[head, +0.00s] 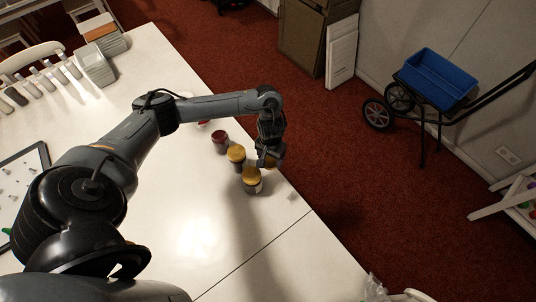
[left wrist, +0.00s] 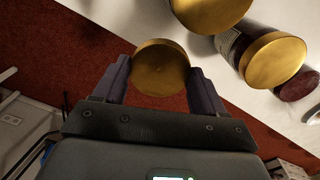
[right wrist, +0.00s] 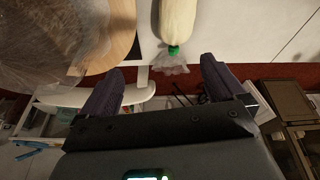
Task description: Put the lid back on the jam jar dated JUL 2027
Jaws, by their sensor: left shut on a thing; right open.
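My left gripper (head: 268,157) is shut on a round gold lid (left wrist: 161,68), just by the table's right edge. Red carpet shows behind the lid in the left wrist view. Beside it stand two jars with gold lids on, a nearer one (head: 251,182) and one behind it (head: 237,160). A dark red jar (head: 220,143) without a visible gold lid stands farther back; part of it shows in the left wrist view (left wrist: 297,86). No date is readable. My right gripper (right wrist: 160,88) is open and empty; it is outside the head view.
The white table (head: 215,235) is clear in front of the jars. A red item (head: 203,123) is partly hidden behind my left arm. The right wrist view shows a pale bottle with a green cap (right wrist: 174,48) and a round wooden board (right wrist: 118,40) beside clear plastic.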

